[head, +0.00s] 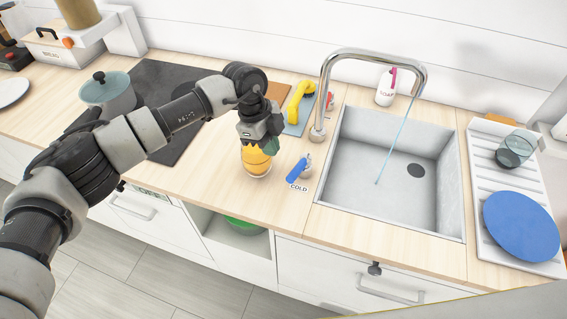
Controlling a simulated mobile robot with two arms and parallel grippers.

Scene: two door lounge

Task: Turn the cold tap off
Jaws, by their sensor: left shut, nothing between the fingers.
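The cold tap is a blue lever (297,170) on a small metal base, with a "COLD" label, on the counter left of the sink (385,190). A chrome faucet (326,88) arches over the sink, and a thin stream of water (393,145) runs from its spout into the basin. My left gripper (266,146) is shut and empty, pointing down over the counter to the left of the blue lever, apart from it. An orange-yellow object (257,162) shows right below the gripper, partly hidden by it. My right gripper is not in view.
A red item (330,101) is beside the faucet. A soap bottle (386,87) stands behind the sink. A drainboard (490,165) with a blue plate (520,226) is at right. A pot (108,95) stands at left.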

